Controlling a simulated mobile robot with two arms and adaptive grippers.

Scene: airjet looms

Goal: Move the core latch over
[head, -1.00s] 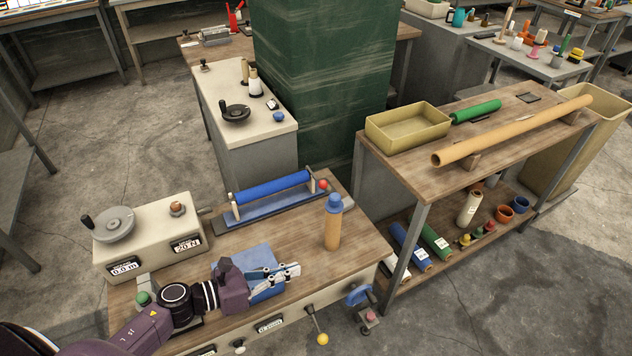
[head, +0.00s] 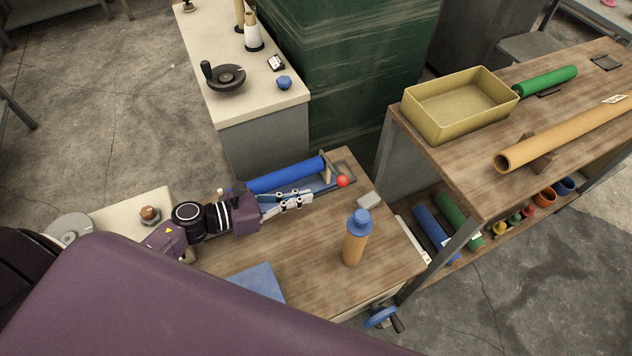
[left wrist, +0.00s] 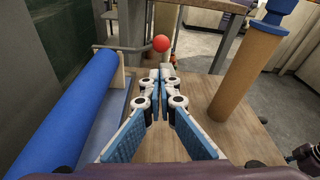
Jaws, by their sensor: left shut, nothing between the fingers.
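The latch's red ball knob (head: 342,181) sits at the right end of the blue roll (head: 287,175) in its cradle, by an upright end bracket. My left gripper (head: 310,195) is shut and empty, in front of the roll's right part, its fingertips pointing at the knob and a little short of it. In the left wrist view the closed fingertips (left wrist: 161,74) are just below the red knob (left wrist: 161,43), with the blue roll (left wrist: 65,115) on the left. Whether the fingers touch the latch lever cannot be told.
A tan tube with a blue cap (head: 355,238) stands upright on the wooden bench, right of the gripper. A blue cloth (head: 257,283) lies in front. A taller bench with a yellow tray (head: 458,105) and a long tan tube (head: 560,136) is on the right.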

